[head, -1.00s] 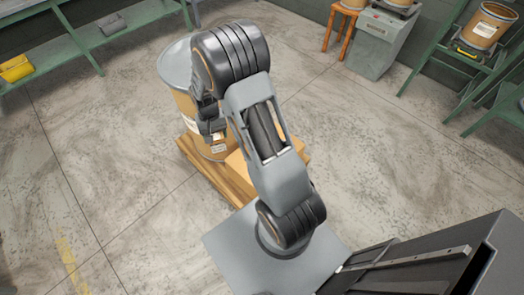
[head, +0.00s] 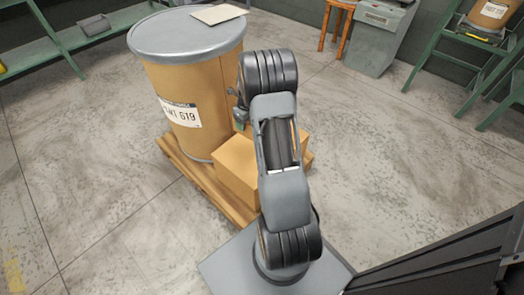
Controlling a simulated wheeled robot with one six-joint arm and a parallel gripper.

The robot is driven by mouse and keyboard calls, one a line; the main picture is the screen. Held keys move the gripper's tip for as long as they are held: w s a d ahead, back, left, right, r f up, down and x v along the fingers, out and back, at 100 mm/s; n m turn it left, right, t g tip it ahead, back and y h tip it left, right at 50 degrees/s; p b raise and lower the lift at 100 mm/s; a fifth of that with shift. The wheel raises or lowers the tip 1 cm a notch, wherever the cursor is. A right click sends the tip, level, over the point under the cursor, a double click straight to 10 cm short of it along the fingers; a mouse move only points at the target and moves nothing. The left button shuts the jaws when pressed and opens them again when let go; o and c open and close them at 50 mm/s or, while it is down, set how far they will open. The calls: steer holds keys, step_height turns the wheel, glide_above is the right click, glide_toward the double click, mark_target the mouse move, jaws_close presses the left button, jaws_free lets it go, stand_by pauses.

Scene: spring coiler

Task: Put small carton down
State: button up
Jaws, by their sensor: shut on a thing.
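My gripper (head: 240,112) shows only in part at the left of my arm, beside the drum and above a brown carton on the pallet. It is shut on the small carton, which is mostly hidden behind my arm, so its tilt and any contact below cannot be told. The brown carton (head: 236,161) sits on the wooden pallet (head: 205,180), partly covered by my arm. A big tan drum (head: 185,85) with a grey lid and a white label stands on the pallet to the left.
A flat pale sheet (head: 218,14) lies on the drum's lid. A green bench (head: 75,38) stands back left. A grey cabinet (head: 375,38), a wooden stool (head: 335,22) and green shelving (head: 455,40) stand back right. The concrete floor (head: 90,160) around is clear.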

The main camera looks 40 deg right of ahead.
steer(key=shift+d+f+m+b, duration=0.4)
steer(key=shift+f+m, duration=0.1)
steer(key=shift+f, duration=0.25)
steer(key=shift+f+b, duration=1.85)
steer(key=shift+f, duration=2.75)
steer(key=shift+f, duration=0.2)
steer(key=o, duration=1.4)
